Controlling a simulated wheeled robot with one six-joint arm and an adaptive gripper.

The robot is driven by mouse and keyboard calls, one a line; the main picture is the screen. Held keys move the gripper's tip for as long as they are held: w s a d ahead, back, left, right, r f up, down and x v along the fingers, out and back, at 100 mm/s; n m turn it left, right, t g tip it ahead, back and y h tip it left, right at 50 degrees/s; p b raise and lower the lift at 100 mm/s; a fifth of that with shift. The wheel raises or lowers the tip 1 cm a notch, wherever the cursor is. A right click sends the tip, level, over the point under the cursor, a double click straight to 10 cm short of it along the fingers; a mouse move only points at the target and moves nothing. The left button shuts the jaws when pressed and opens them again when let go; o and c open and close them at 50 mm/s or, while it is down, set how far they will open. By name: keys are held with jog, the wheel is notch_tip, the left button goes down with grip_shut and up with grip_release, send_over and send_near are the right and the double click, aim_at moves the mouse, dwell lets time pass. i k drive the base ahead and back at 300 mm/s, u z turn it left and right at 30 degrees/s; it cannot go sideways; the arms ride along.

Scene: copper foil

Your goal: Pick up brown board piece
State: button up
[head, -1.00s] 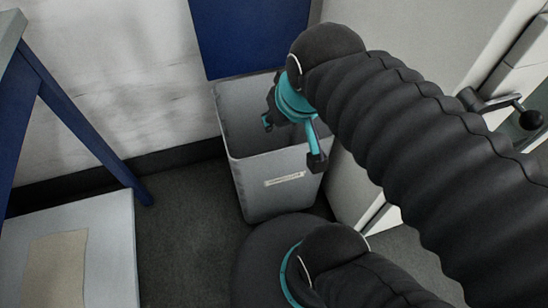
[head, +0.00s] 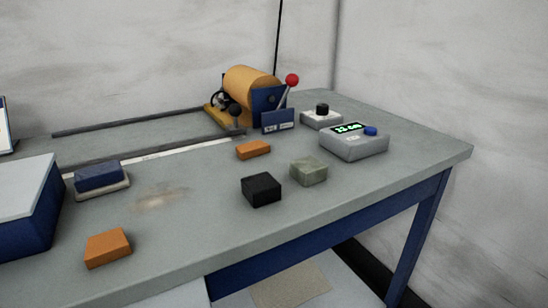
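A flat tan-brown piece (head: 290,286), which looks like the brown board piece, lies on the pale lower shelf (head: 240,293) under the table. Its lower part is cut off by the bottom edge of the head view. The blue front rail of the table is just above it in the picture. My gripper is not in view, so its distance from the piece and its state do not show.
The grey tabletop (head: 225,225) holds two orange blocks (head: 108,247) (head: 253,149), a black block (head: 261,190), a grey-green block (head: 308,171), a digital meter (head: 353,141) and a copper-coloured roll (head: 250,88). A blue table leg (head: 414,240) stands at the right.

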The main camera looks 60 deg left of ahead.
aim_at(255, 148)
jog(key=k, duration=0.4)
jog(key=u, duration=1.15)
jog(key=i, duration=0.6)
jog(key=u, duration=1.15)
jog(key=k, duration=0.8)
jog(key=u, duration=0.4)
jog(key=i, duration=0.85)
jog(key=u, duration=0.5)
